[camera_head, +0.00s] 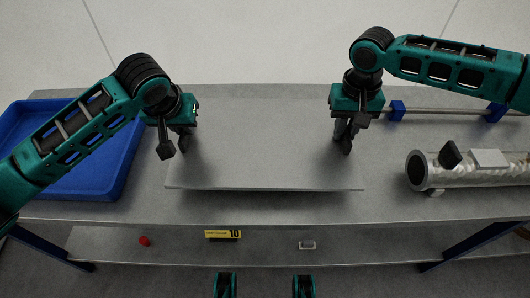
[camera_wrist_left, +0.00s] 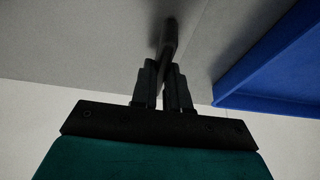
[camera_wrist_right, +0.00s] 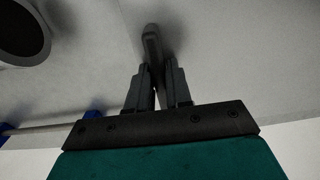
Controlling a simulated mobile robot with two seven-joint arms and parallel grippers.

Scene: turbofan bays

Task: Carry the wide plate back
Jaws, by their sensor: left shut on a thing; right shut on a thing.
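The wide plate (camera_head: 265,150) is a flat grey sheet at the middle of the bench, its long front edge near the bench's front. My left gripper (camera_head: 180,140) is at its left end, shut on a dark handle (camera_wrist_left: 169,36) that stands up from the plate. My right gripper (camera_head: 345,137) is at the right end, shut on a similar dark handle (camera_wrist_right: 151,38). The plate looks about level. I cannot tell whether it rests on the bench or hangs just above it.
A blue tray (camera_head: 110,180) lies left of the plate, partly behind my left arm. A metal cylinder (camera_head: 455,172) lies at the right, with a rod on blue supports (camera_head: 397,110) behind it.

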